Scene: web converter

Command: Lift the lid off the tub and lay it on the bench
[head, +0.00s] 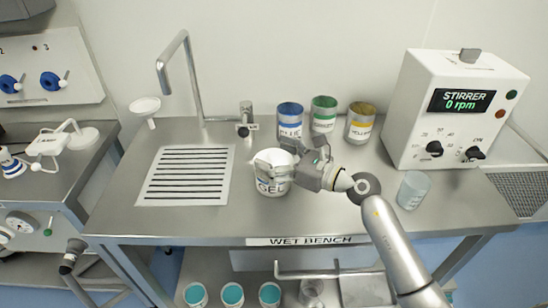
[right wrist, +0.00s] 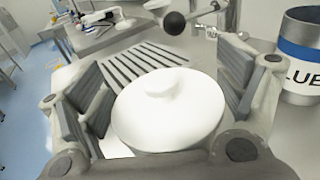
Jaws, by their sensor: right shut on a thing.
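The white tub (head: 270,188) with a "GEL" label stands on the steel wet bench (head: 225,222), right of the slotted drain. The white lid (right wrist: 168,108), a round disc with a low knob, fills the middle of the right wrist view; it also shows at the tub's top in the head view (head: 272,158). My right gripper (head: 300,165) reaches in from the right at the tub's top and is shut on the lid, with a finger on each side of it. I cannot tell whether the lid touches the rim. My left gripper is not in view.
Blue (head: 290,122), green (head: 324,114) and yellow (head: 361,123) labelled cans stand behind the gripper. A stirrer box (head: 450,125) and a clear beaker (head: 412,190) are at the right. A drain grille (head: 187,175) and tap (head: 190,80) are left. The bench front is clear.

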